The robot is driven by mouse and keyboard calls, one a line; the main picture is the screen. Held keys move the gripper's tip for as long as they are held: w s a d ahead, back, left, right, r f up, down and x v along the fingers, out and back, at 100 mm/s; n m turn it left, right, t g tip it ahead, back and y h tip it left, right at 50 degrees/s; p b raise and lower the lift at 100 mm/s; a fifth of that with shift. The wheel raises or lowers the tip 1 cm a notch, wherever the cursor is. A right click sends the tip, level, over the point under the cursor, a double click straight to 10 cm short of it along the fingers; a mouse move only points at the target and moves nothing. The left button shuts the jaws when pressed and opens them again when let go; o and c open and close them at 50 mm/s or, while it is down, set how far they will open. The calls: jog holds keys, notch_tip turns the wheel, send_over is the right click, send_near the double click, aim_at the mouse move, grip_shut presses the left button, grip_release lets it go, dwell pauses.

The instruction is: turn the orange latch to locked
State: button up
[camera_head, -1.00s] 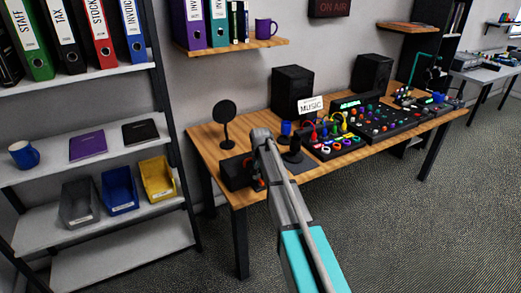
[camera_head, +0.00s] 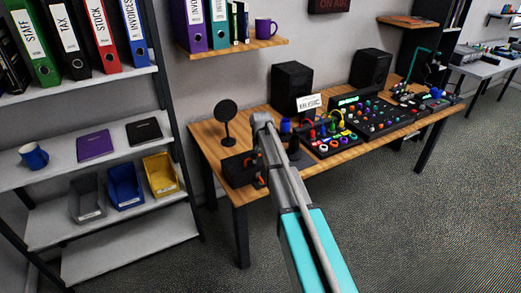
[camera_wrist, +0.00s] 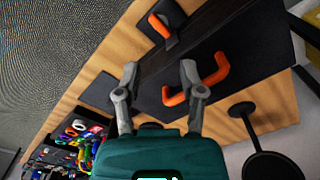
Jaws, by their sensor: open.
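In the wrist view, a bent orange handle (camera_wrist: 212,78) sits on a long black box (camera_wrist: 240,45) on the wooden desk. A second, shorter orange handle (camera_wrist: 160,26) stands on a small dark block near the desk edge. I cannot tell which one is the latch, or its turned position. My gripper (camera_wrist: 159,68) is open and empty, its fingers spread over the box. The right finger is close to the longer handle; contact cannot be judged. In the head view, the black box (camera_head: 237,171) is at the desk's left end, and my arm hides most of the gripper.
A round black disc on a stand (camera_head: 226,114) stands behind the box. Right of my arm are a cable panel (camera_head: 330,144), a mixer (camera_head: 375,117) and a speaker (camera_head: 292,86). A grey shelf (camera_head: 100,223) with bins stands at left. The floor in front is clear.

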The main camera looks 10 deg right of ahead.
jog(key=shift+r+m+p, duration=1.35)
jog(key=shift+r+m, duration=0.3)
jog(key=shift+m, duration=0.05)
jog(key=s+n, duration=0.8)
jog(key=s, duration=2.1)
jog(key=shift+s, duration=0.2)
